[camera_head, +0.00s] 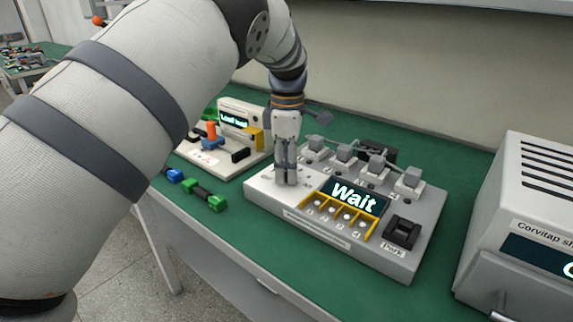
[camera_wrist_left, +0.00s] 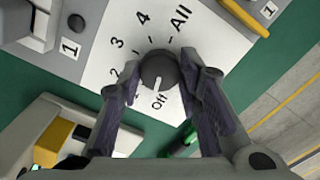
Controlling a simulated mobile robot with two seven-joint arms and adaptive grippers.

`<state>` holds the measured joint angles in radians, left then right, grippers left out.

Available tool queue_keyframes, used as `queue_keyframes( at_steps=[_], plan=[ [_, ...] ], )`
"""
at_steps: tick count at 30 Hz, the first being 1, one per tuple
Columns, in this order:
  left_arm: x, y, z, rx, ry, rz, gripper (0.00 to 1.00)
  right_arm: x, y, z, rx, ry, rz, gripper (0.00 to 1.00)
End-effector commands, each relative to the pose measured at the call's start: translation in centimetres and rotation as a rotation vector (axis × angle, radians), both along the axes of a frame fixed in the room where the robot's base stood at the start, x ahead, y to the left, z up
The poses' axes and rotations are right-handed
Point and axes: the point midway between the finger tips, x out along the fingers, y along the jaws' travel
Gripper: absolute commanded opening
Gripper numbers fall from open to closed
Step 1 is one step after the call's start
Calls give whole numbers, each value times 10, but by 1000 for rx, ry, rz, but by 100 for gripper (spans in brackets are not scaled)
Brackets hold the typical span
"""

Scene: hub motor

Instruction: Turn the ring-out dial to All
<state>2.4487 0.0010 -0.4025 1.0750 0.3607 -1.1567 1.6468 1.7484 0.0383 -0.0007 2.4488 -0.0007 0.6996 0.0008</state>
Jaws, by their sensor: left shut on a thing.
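The ring-out dial (camera_wrist_left: 158,70) is a dark round knob on a pale label plate in the left wrist view. Its white mark points at "Off" (camera_wrist_left: 159,101). The scale runs around through 2, 3 and 4 to "All" (camera_wrist_left: 181,19). My left gripper (camera_wrist_left: 157,86) has one finger on each side of the dial and is shut on it. In the head view my left gripper (camera_head: 286,180) points down onto the left end of the grey test box (camera_head: 395,258) and hides the dial. My right gripper is not in view.
The box carries a "Wait" display (camera_head: 352,197), a yellow slotted guard, several clamps and a black rocker switch (camera_head: 402,232). A second unit (camera_head: 243,112) stands behind left. Green and blue connectors (camera_head: 205,196) lie on the green bench. A large white case (camera_head: 525,225) stands at right.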

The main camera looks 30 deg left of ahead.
Motion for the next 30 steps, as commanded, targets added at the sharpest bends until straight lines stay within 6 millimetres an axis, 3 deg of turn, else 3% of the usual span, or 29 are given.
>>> queue_keyframes(
  at_steps=[30],
  plan=[
    [-1,0,-1,-2,2,-964,4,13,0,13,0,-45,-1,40]
  ],
)
